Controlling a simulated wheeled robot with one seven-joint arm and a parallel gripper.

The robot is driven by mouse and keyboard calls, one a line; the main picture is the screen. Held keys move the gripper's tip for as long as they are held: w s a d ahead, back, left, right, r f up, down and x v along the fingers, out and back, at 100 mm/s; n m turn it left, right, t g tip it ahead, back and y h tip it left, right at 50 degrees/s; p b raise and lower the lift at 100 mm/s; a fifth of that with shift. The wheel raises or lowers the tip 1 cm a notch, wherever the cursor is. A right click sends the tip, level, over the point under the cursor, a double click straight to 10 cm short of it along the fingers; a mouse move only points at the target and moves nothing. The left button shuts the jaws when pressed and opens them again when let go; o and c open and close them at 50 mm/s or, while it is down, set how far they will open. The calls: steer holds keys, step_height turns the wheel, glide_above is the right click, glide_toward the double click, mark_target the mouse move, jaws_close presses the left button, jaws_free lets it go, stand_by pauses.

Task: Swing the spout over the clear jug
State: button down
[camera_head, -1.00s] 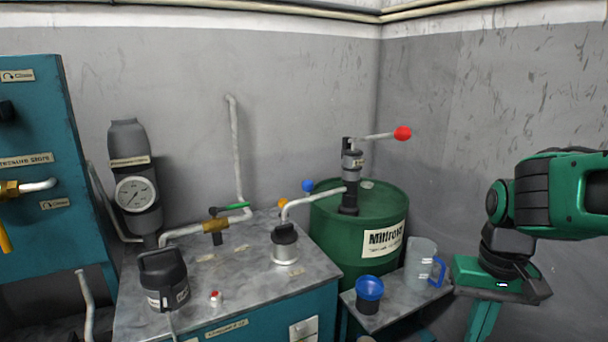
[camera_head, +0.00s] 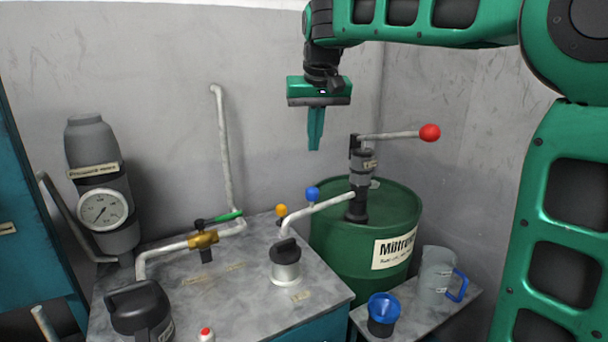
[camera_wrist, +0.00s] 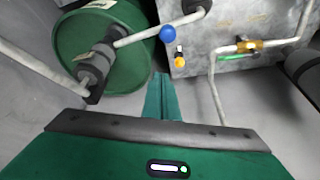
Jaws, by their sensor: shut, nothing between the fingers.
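The grey spout (camera_head: 325,205) runs left from the pump (camera_head: 360,185) on the green drum (camera_head: 365,235). Its end bends down at the black-topped metal filler (camera_head: 286,265) on the bench. A blue ball knob (camera_head: 312,194) stands on the spout, and it also shows in the wrist view (camera_wrist: 167,33). The clear jug (camera_head: 436,272), with a blue handle, stands on a low shelf right of the spout, in front of the drum. My gripper (camera_head: 314,148) points down, shut and empty, above the blue knob in the head view. Its fingertips (camera_wrist: 161,78) appear apart from the knob in the wrist view.
The pump's lever with a red ball (camera_head: 430,132) sticks out to the right. An orange ball (camera_head: 281,210) is left of the blue knob. A blue funnel cup (camera_head: 383,310) stands beside the jug. Valve piping (camera_head: 203,240) and a gauge (camera_head: 101,210) are at left.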

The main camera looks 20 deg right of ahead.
steer(key=shift+w+a+r, duration=0.1)
steer(key=shift+w+a, duration=0.2)
steer(key=shift+w, duration=0.15)
glide_above(323, 203)
steer(key=w+a, duration=0.1)
steer(key=a, duration=0.2)
steer(key=shift+f, duration=5.1)
steer(key=shift+w, duration=0.15)
steer(key=shift+a, duration=0.1)
